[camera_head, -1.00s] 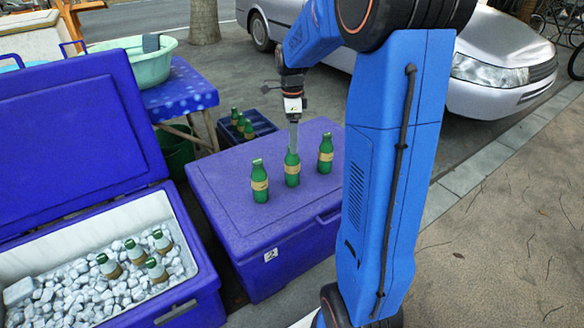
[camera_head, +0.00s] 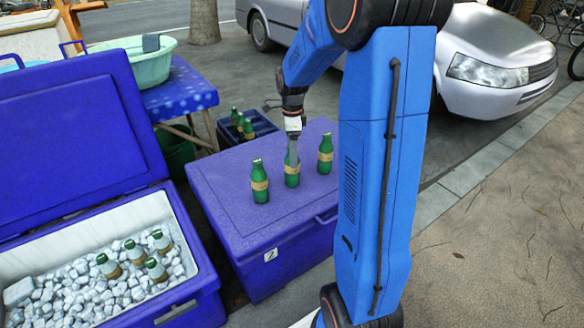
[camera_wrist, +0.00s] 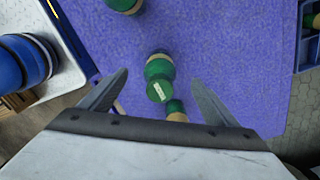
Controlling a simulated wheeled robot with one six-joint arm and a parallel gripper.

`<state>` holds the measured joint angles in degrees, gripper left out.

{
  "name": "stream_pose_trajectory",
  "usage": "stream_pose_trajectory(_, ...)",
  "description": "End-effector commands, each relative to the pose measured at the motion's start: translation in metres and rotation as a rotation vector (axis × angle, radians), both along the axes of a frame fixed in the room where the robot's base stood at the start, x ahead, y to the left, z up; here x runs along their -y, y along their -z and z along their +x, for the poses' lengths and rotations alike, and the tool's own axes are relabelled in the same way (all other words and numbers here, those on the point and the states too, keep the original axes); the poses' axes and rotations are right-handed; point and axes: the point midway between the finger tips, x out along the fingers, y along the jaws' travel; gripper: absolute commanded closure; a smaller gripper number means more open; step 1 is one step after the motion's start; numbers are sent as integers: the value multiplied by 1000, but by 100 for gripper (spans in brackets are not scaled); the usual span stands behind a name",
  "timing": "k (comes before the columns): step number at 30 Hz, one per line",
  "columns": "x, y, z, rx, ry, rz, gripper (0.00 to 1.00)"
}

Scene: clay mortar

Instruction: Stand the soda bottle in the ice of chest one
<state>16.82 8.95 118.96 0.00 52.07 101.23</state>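Three green soda bottles with tan labels stand upright in a row on the closed purple-blue chest (camera_head: 225,215) marked 2: left bottle (camera_head: 260,185), middle bottle (camera_head: 292,177), right bottle (camera_head: 326,158). My gripper (camera_head: 292,152) points down just above the middle bottle and overlaps its neck in the head view. In the wrist view its fingers (camera_wrist: 158,88) are spread, with a green bottle (camera_wrist: 158,65) between and beyond them; contact cannot be told. The open chest (camera_head: 205,290) at the left holds ice (camera_head: 75,290), with several capped bottles (camera_head: 135,252) standing in it.
The open chest's lid (camera_head: 75,140) stands up behind it. A dark crate (camera_head: 262,128) with green bottles is behind the closed chest. A spotted blue table (camera_head: 180,90) bears a green tub (camera_head: 145,65). A silver car (camera_head: 480,60) is parked behind. Open pavement lies at the right.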

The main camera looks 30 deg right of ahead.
Motion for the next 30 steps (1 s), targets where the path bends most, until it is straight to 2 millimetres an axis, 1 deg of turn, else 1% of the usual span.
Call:
stream_pose_trajectory(1, 0, 0, 0, 0, 0, 0, 30)
stream_pose_trajectory(2, 0, 0, 0, 0, 0, 0, 37)
stream_pose_trajectory(3, 0, 0, 0, 0, 0, 0, 47)
stream_pose_trajectory(5, 0, 0, 0, 0, 0, 0, 61)
stream_pose_trajectory(6, 0, 0, 0, 0, 0, 0, 71)
stream_pose_trajectory(8, 0, 0, 0, 0, 0, 0, 85)
stream_pose_trajectory(9, 0, 0, 0, 0, 0, 0, 87)
stream_pose_trajectory(14, 0, -4, 0, 1, 0, 0, 87)
stream_pose_trajectory(30, 0, -56, 0, 3, 0, -1, 87)
